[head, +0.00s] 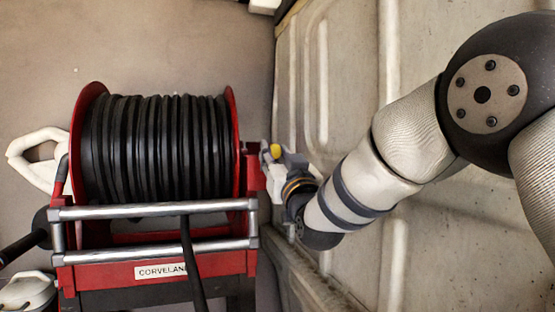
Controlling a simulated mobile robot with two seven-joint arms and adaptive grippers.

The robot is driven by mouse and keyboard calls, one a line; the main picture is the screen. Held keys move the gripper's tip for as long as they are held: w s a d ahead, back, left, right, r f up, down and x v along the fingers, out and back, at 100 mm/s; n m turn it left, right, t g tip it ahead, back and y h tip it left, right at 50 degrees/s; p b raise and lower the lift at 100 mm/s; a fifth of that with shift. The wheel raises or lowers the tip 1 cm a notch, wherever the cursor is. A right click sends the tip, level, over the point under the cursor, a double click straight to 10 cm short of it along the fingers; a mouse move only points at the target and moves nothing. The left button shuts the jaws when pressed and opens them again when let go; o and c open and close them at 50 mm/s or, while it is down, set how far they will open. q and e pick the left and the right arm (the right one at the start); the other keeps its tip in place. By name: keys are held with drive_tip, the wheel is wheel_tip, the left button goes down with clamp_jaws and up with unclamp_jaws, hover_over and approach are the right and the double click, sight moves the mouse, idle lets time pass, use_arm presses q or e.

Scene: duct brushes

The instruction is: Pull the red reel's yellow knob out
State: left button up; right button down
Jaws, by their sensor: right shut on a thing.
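The red reel (88,93) stands at the left of the head view, wound with thick black hose (155,140). The yellow knob (275,151) shows at the reel's right side, small and partly covered by my gripper. My right gripper (268,158) reaches in from the right and is shut on the yellow knob. The fingers hide most of the contact, so how far the knob stands out cannot be told.
Silver bars (150,209) cross the reel's front above a label reading CORVELAN. A black hose end (192,265) hangs down in front. A ribbed wall panel (350,90) stands close on the right.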

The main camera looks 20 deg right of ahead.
drive_tip(key=shift+f, duration=0.15)
drive_tip(key=c, duration=1.7)
unclamp_jaws()
drive_tip(key=o, duration=0.5)
drive_tip(key=shift+s, duration=0.2)
drive_tip(key=shift+c, duration=0.2)
drive_tip(key=v, duration=1.2)
drive_tip(key=shift+r, duration=0.2)
